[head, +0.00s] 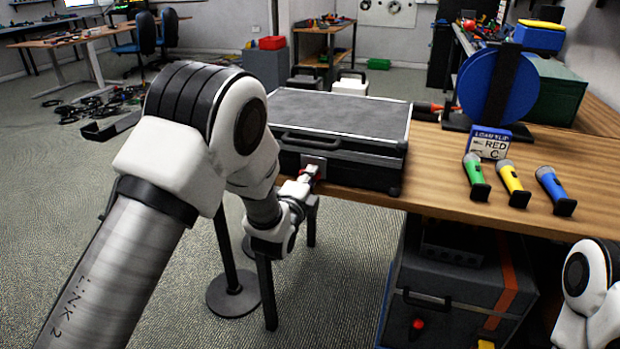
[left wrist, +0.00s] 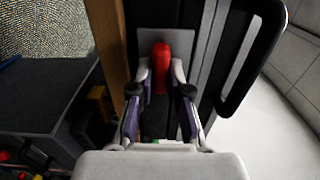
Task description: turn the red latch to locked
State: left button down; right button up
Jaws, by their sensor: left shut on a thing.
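The red latch (left wrist: 160,68) sits on a grey metal plate (left wrist: 178,43) on the case's side, seen in the left wrist view. My left gripper (left wrist: 161,85) is shut on the red latch, with one finger on each side of it. In the head view the left gripper (head: 308,178) is at the front face of the black case (head: 340,115), left of centre. Only a little red shows there between the fingers. The case is closed and lies on the wooden table. Of my right arm only a link shows at the lower right; its gripper is out of view.
The case's black handle (left wrist: 252,55) is close beside the left gripper.

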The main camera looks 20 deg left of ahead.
pick_arm(q)
jog(key=c, duration=1.1)
grip_release()
jog(key=s, duration=1.2)
jog(key=shift+a, duration=0.15)
jog(key=shift+f, duration=0.1)
